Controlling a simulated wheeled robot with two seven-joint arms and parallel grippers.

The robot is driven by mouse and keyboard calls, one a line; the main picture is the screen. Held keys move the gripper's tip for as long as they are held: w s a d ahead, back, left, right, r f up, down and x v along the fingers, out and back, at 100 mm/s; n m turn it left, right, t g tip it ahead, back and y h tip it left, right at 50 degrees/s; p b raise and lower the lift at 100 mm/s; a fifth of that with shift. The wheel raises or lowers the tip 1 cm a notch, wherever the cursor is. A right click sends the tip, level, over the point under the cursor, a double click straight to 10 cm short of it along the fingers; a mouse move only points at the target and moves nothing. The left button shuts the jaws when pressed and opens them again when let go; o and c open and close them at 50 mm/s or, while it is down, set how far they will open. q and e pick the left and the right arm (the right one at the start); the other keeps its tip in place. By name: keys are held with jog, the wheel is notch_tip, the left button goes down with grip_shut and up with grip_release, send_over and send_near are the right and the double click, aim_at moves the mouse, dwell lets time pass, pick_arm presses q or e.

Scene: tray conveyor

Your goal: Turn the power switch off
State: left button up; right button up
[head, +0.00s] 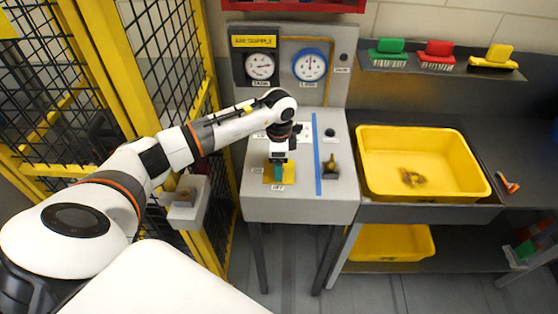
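A grey control box (300,205) stands on legs at the centre. A second, dark lever (331,167) stands to the right, past a blue stripe (318,165). The label text is hard to read. My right gripper is not in view.
A gauge panel (292,90) rises behind the box. A yellow mesh fence (125,85) runs along the left. On the right bench are a yellow bin (375,185) and an orange-handled tool (508,183). Brushes (437,52) sit on a wall shelf above.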

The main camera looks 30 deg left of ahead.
pick_arm(q)
notch_tip(320, 180, up, 12)
jog(key=b, duration=0.4)
dwell(0.5)
